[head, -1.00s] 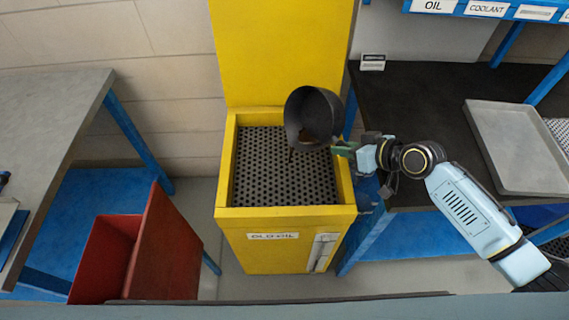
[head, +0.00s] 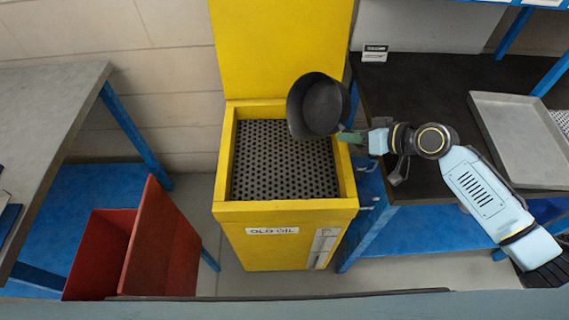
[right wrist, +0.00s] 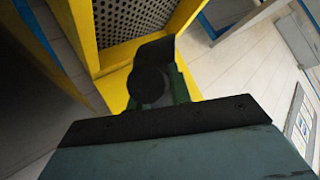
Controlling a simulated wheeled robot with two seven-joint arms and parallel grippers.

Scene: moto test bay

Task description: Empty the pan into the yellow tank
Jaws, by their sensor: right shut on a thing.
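The dark pan (head: 322,106) is tilted above the right part of the yellow tank (head: 272,208), its opening turned toward the camera and the tank. I see no stream falling from it now. The tank has a raised yellow lid at the back, a perforated dark grate (head: 280,165) inside its rim, and an "OLD OIL" label on its front. My right gripper (head: 346,137) is shut on the pan's handle side, at the tank's right edge. In the right wrist view the pan (right wrist: 150,85) is partly in sight beyond the gripper, with the tank behind. My left gripper is not in view.
A dark-topped bench (head: 420,100) stands to the right, with a grey metal tray (head: 515,135) and a small label card (head: 375,53) on it. A red bin (head: 160,240) stands at left, beside a grey bench (head: 45,110).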

